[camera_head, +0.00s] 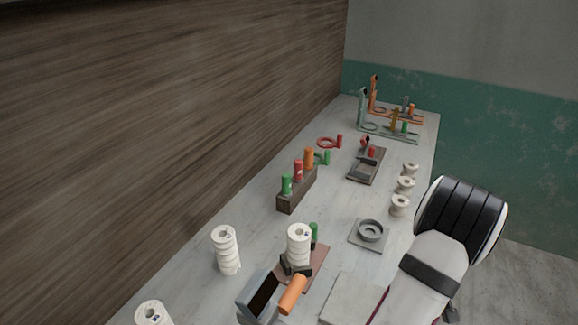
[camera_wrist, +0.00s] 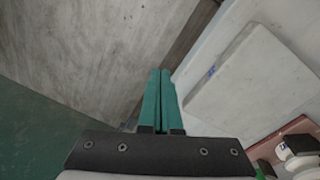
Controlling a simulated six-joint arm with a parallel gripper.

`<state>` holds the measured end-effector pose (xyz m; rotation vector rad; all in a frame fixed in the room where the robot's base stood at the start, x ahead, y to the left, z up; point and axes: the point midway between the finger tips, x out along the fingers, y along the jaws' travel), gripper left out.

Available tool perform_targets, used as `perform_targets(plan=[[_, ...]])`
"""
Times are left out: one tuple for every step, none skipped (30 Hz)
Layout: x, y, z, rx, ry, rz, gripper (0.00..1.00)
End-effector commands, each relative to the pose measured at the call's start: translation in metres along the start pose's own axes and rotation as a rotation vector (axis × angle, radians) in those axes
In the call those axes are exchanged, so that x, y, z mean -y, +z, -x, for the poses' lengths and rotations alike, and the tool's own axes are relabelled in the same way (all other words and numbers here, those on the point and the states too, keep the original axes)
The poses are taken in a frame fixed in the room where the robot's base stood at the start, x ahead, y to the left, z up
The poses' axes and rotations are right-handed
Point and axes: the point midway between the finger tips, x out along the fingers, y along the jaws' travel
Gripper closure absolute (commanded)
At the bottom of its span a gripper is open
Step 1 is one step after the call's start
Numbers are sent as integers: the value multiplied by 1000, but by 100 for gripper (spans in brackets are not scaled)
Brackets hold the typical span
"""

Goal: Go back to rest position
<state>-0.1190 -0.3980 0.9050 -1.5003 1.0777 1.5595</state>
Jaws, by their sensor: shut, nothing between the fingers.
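My gripper (camera_wrist: 160,98) shows in the wrist view as two teal fingers side by side, shut and empty. Nothing lies between them. They point toward the bench edge and the concrete floor, with a pale slab to their right. In the head view my white and black arm reaches in at the lower right, beside the bench; the gripper's fingers cannot be made out there.
The bench (camera_head: 250,232) runs along a wood wall. A white slab (camera_head: 350,300) lies nearest my arm; it also shows in the wrist view (camera_wrist: 250,75). Stacked white rolls (camera_head: 298,245), a block with coloured handles (camera_head: 297,190) and a grey round dish (camera_head: 371,231) stand around.

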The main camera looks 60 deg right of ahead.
Motion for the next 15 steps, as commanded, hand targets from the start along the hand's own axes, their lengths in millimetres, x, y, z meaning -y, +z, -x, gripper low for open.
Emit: perform_targets(plan=[[-4,-11,3,-41,39,67,100],[-7,-19,6,-69,65,111,100],[-10,-29,9,-105,99,170,100],[-12,-36,12,-132,126,214,100],[-14,-44,16,-159,152,258,100],[-16,-55,21,-195,188,317,100],[-17,-63,25,-222,215,361,100],[-17,-71,29,-248,242,403,100],[-18,-80,32,-286,277,449,100],[-18,-88,34,-317,302,478,100],[-17,-96,37,-349,327,509,100],[-15,-106,41,-392,360,550,100],[-14,-114,45,-425,384,581,100],[-11,-121,49,-458,407,611,100],[-8,-131,54,-504,438,651,100]])
